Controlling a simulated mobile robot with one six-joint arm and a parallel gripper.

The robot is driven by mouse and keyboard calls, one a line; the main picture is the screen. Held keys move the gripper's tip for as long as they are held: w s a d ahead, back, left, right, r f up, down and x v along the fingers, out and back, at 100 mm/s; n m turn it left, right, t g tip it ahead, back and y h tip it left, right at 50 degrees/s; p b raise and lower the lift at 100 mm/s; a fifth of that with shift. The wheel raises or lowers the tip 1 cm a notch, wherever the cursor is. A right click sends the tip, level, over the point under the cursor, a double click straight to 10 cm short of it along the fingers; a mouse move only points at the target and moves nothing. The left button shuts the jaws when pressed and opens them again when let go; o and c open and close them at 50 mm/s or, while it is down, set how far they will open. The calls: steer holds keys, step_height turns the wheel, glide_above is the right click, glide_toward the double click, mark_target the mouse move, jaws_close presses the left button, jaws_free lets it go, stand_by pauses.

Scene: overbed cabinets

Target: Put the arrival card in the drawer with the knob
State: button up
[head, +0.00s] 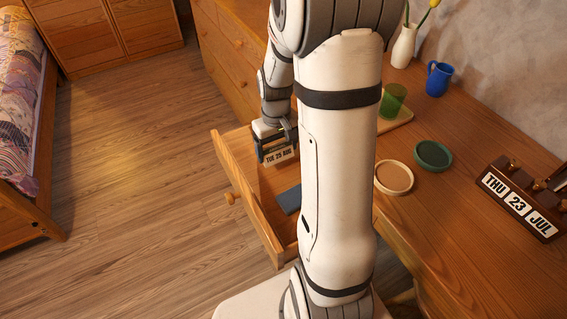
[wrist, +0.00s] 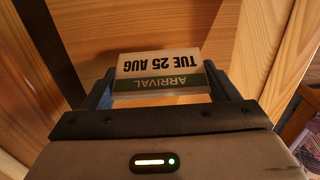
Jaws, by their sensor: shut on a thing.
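The arrival card (wrist: 160,72) is white with a green band and reads "ARRIVAL" and "TUE 25 AUG", upside down in the wrist view. My gripper (wrist: 160,92) is shut on it, with a finger at each side. In the head view, my gripper (head: 275,143) holds the card (head: 280,156) at the far end of the open drawer (head: 250,208). I cannot tell whether the card is above the drawer floor or touching it. The drawer has a round wooden knob (head: 231,198) on its front. My arm hides part of the drawer.
A blue-grey flat item (head: 289,200) lies in the drawer.

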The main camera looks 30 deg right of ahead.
mark_target(277, 159)
steer(key=shift+f+b, duration=0.5)
steer(key=shift+f, duration=1.7)
steer(key=shift+f, duration=0.2)
steer(key=o, duration=0.9)
steer(key=shift+r, duration=0.15)
